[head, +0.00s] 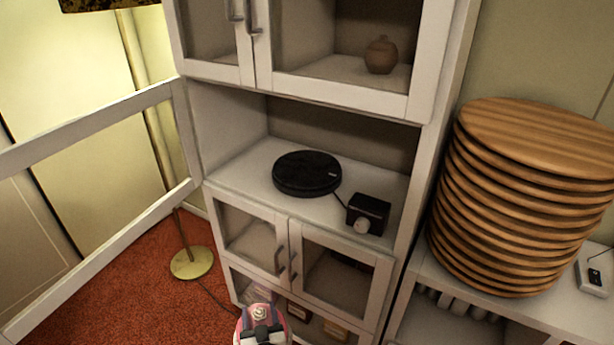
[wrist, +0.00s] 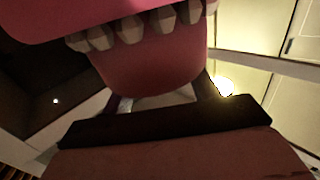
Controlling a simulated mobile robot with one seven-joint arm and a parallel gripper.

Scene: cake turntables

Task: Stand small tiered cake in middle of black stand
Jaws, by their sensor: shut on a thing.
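The black stand (head: 307,174) is a low round turntable on the white cabinet's open middle shelf, and its top is bare. The small tiered cake (head: 243,322) is pink and shows at the bottom edge of the head view, well below and in front of the stand. My gripper (head: 263,336) is shut on the cake there. In the wrist view the pink cake (wrist: 150,70) fills the upper middle, with a row of cream-coloured dollops along a tier edge. The cake's lower part is cut off in the head view.
A dark control box (head: 368,213) with a pale knob sits right of the stand, joined by a cable. An upper shelf with glass doors (head: 345,60) overhangs the open shelf (head: 245,171). Stacked wooden discs (head: 510,200) stand at right. A lamp base (head: 191,262) is at left.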

